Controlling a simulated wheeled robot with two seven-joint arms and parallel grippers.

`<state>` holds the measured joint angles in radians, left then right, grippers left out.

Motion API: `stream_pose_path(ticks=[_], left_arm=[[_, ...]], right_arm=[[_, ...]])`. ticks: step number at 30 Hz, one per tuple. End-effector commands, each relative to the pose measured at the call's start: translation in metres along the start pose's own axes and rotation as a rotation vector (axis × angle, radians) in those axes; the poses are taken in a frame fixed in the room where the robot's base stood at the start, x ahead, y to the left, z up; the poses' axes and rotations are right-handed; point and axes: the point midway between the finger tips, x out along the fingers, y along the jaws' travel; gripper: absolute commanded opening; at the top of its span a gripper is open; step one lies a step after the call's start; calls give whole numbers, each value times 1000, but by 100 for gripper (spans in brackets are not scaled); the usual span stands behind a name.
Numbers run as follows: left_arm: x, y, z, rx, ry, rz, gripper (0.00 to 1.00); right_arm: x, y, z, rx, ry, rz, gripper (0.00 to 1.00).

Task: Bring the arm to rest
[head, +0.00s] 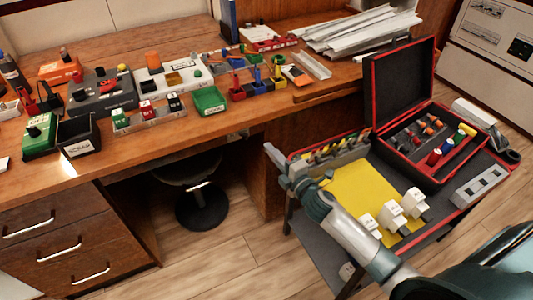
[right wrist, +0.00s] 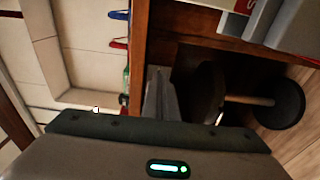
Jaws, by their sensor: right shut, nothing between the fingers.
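My right arm comes in from the lower right of the head view. My right gripper (head: 274,160) is shut and empty, over the left edge of the grey cart near the gap beside the desk. In the right wrist view the grey closed fingers (right wrist: 160,95) show past the dark wrist housing. My left gripper is in neither view.
The wooden desk (head: 240,122) carries several boxes, small breakers on a rail (head: 148,115) and a green tray (head: 208,100). The cart holds a yellow mat (head: 350,190), white blocks (head: 392,215) and an open black-and-red case (head: 400,85). A stool (head: 203,205) stands below the desk.

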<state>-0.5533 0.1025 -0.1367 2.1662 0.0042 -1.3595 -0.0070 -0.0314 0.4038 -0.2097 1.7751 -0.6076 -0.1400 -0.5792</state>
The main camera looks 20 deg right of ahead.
Motion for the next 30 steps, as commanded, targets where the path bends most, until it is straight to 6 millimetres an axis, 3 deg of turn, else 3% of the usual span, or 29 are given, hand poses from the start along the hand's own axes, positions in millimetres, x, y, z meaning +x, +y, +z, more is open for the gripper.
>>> stream_pose_path(ticks=[22, 26, 30], left_arm=[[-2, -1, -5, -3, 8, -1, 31], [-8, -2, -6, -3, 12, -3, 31], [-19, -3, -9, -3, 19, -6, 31]], right_arm=[[-4, -2, 3, 25, -13, -10, 0], [-16, -11, 3, 110, -65, -47, 0], [-45, -30, 2, 285, -172, -130, 0]])
